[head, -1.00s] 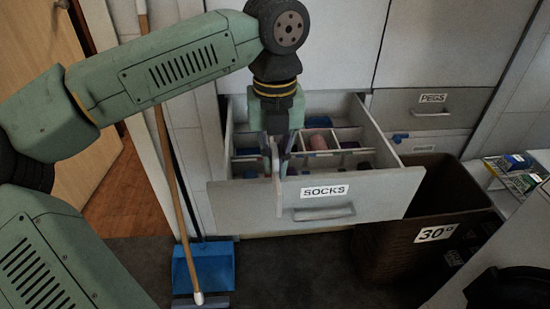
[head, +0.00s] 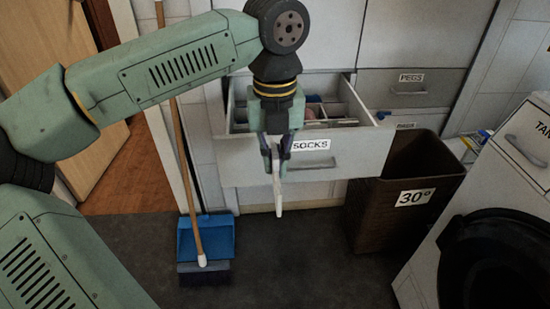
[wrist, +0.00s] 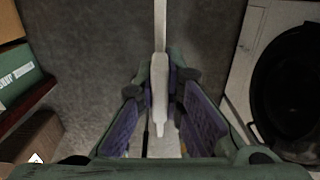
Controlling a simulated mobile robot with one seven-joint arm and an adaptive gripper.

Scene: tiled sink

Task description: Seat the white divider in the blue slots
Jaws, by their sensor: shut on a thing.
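My gripper (head: 276,165) is shut on a thin white divider (head: 278,194). In the head view the divider hangs down edge-on in front of the drawer's left half, its lower end against the dark floor. In the wrist view the divider (wrist: 160,80) runs between the finger pads, with floor behind it. The SOCKS drawer (head: 245,172) is open, and its inner partitions are partly hidden by its front and my gripper. A small blue piece (head: 383,114) shows at the drawer's right wall. Whether it is a slot, I cannot tell.
A brown bin (head: 375,205) marked 30° stands right of the drawer. A broom (head: 186,165) and blue dustpan (head: 208,238) are at the left. A white machine with a dark round door (head: 500,260) is at the right. The floor (head: 300,265) in front is clear.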

